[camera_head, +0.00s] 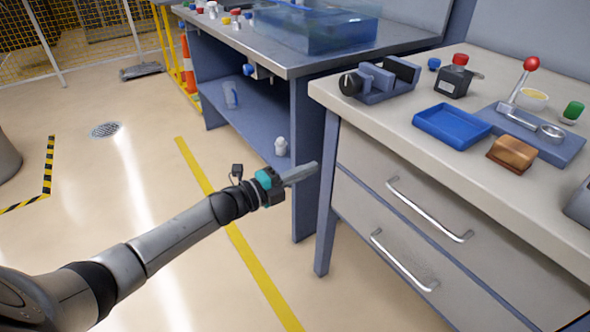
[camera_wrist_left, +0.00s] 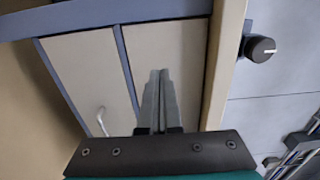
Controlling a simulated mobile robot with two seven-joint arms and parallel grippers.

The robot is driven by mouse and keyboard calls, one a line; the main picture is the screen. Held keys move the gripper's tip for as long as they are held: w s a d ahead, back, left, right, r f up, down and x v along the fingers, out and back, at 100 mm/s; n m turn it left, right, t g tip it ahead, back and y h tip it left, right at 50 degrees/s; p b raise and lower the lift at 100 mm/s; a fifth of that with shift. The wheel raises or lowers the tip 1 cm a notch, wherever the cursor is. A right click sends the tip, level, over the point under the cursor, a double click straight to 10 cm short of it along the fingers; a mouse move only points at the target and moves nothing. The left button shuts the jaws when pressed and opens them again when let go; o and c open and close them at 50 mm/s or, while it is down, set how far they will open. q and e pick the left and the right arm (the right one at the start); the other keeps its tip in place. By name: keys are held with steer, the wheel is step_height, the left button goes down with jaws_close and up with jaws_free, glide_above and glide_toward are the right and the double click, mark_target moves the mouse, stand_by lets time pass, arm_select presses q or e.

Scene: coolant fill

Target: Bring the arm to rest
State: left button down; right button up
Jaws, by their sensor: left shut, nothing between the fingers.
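My left arm reaches in from the lower left in the head view. Its gripper (camera_head: 304,172) is over the floor, just left of the drawer bench's corner leg. In the left wrist view the fingers (camera_wrist_left: 160,88) lie side by side, shut with nothing between them. Behind them are the bench's pale drawer fronts (camera_wrist_left: 85,75). My right gripper is in neither view.
The drawer bench (camera_head: 440,110) carries a blue tray (camera_head: 452,126), a dark vise-like block (camera_head: 380,80), a red-knobbed lever (camera_head: 531,63) and a brown block (camera_head: 511,154). A second bench (camera_head: 285,60) stands behind.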

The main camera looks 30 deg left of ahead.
arm_select(q)
steer(key=shift+p+v, duration=0.3)
steer(key=shift+v, duration=1.1)
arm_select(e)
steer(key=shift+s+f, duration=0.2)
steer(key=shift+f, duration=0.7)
